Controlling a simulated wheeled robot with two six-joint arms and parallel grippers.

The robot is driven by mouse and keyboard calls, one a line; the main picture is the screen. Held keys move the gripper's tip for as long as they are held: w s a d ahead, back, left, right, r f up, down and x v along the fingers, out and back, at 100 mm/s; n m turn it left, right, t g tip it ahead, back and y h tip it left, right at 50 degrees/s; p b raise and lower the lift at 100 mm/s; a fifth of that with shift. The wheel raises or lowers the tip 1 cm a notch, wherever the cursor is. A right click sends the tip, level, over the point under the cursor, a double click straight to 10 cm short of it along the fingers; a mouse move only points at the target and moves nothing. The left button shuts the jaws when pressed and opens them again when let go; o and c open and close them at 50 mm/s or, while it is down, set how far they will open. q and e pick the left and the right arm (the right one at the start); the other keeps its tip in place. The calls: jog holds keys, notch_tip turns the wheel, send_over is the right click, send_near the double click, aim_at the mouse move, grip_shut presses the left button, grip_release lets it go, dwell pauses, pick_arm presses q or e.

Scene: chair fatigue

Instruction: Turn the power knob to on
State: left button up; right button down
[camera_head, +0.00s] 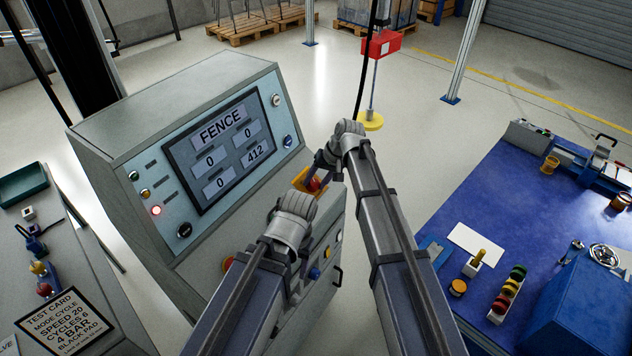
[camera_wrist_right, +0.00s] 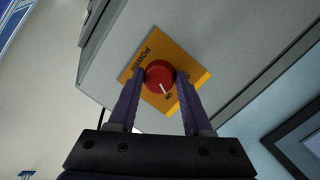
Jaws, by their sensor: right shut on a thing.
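The power knob (camera_wrist_right: 158,74) is a round red knob with a white pointer line, on a yellow plate (camera_wrist_right: 142,54) printed POWER. The line points down and slightly right in the right wrist view, toward the printed ON. My right gripper (camera_wrist_right: 160,76) has one finger on each side of the knob, closed on it.
The grey cabinet (camera_head: 170,95) carries a screen reading FENCE and 412 and a lit red lamp (camera_head: 156,210). A blue bench (camera_head: 480,200) with small parts stands at right. A grey bench with a test card (camera_head: 62,320) is at left.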

jog(key=shift+m, duration=0.5)
dwell(0.3)
jog(key=shift+c, duration=1.6)
grip_release()
jog(key=w+p+v, duration=0.1)
jog(key=p+v, duration=0.6)
jog(key=shift+s+d+r, duration=0.3)
jog(key=shift+s+r, duration=0.05)
jog(key=shift+s, duration=0.15)
